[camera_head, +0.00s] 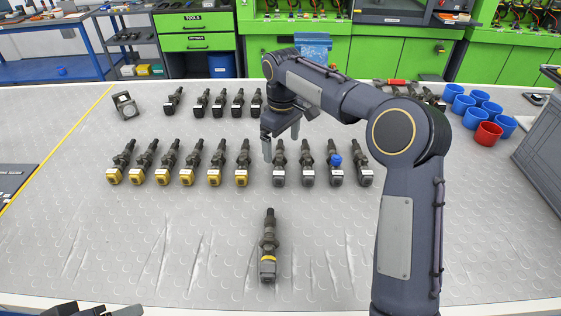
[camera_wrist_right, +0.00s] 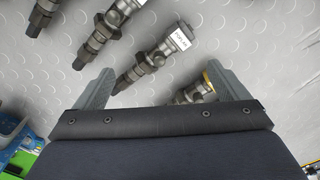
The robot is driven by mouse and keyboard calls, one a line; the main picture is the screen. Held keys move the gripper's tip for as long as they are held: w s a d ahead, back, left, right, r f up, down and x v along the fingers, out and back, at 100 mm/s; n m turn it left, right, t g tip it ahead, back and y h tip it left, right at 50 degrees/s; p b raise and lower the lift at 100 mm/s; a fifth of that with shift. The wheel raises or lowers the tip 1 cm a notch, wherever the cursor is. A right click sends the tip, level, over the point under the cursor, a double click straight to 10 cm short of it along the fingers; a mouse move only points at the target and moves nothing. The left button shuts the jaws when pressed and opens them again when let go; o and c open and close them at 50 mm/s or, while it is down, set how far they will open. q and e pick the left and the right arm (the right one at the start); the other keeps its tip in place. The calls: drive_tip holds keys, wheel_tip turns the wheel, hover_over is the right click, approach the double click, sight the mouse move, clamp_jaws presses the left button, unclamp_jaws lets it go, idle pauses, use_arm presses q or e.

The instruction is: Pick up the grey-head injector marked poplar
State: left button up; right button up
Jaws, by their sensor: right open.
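The grey-head injector marked poplar (camera_wrist_right: 150,60) lies between the fingers in the right wrist view, its white label readable on its head. In the head view it appears to be the leftmost grey-head injector (camera_head: 279,165) in the middle row, beside the yellow-head ones. My right gripper (camera_head: 281,140) is open above its thin end; its open fingers also show in the wrist view (camera_wrist_right: 160,70), apart from the injector. Dark parts at the bottom left edge of the head view seem to be my left gripper (camera_head: 85,309), mostly cut off.
Several yellow-head injectors (camera_head: 187,165) lie to the left. More grey-head ones lie close to the right, one with a blue part (camera_head: 335,160). A single injector (camera_head: 268,247) lies in front. Blue cups and a red cup (camera_head: 488,135) stand at right. The front table is mostly clear.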

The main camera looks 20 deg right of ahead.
sight(279, 159)
drive_tip(key=shift+w+a+f, duration=0.2)
drive_tip(key=shift+f, duration=0.25)
drive_tip(key=f, duration=0.7)
drive_tip(key=shift+w+a+f, duration=0.1)
drive_tip(key=shift+w+f, duration=0.05)
drive_tip(key=shift+w, duration=0.15)
drive_tip(key=c, duration=1.9)
drive_tip(key=shift+r, duration=0.2)
